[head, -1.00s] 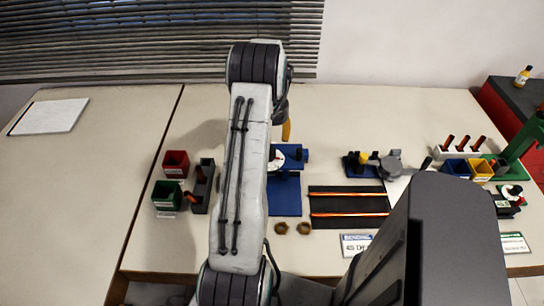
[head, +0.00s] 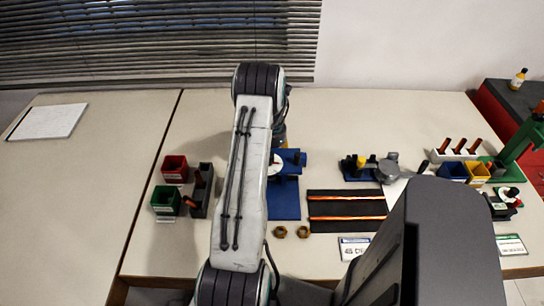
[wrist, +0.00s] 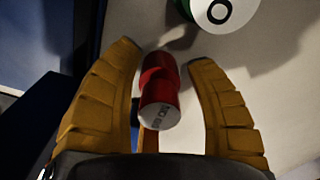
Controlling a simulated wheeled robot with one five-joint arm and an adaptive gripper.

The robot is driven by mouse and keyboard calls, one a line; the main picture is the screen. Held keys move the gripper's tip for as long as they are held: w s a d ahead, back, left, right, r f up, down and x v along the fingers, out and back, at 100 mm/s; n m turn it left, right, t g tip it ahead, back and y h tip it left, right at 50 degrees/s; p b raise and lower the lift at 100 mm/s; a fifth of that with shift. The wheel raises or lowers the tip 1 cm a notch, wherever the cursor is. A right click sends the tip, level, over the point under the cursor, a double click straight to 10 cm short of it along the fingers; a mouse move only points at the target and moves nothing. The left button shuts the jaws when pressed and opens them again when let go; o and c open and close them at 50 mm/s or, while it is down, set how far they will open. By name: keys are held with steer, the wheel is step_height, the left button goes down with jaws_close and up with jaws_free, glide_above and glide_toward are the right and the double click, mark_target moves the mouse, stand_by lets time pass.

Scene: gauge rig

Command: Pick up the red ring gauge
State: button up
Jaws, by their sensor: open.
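The red gauge (wrist: 158,88) is in the wrist view, between the two yellow fingers of my gripper (wrist: 172,75). It looks like a short red cylinder with a narrower middle and a grey, lettered end face. My gripper is open, with a gap between each finger and the gauge. I cannot tell from this view how far the gauge is from the fingertips in depth. In the head view my arm hides the gauge and most of the gripper.
A white round part with a dark ring mark (wrist: 225,12) lies just beyond the fingertips. In the head view a blue stand (head: 285,200) is right of my arm, with brass nuts (head: 291,232) before it. Red (head: 174,168) and green (head: 166,200) bins stand left.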

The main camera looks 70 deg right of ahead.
steer(key=shift+c, duration=0.3)
jaws_close()
steer(key=shift+r, duration=0.1)
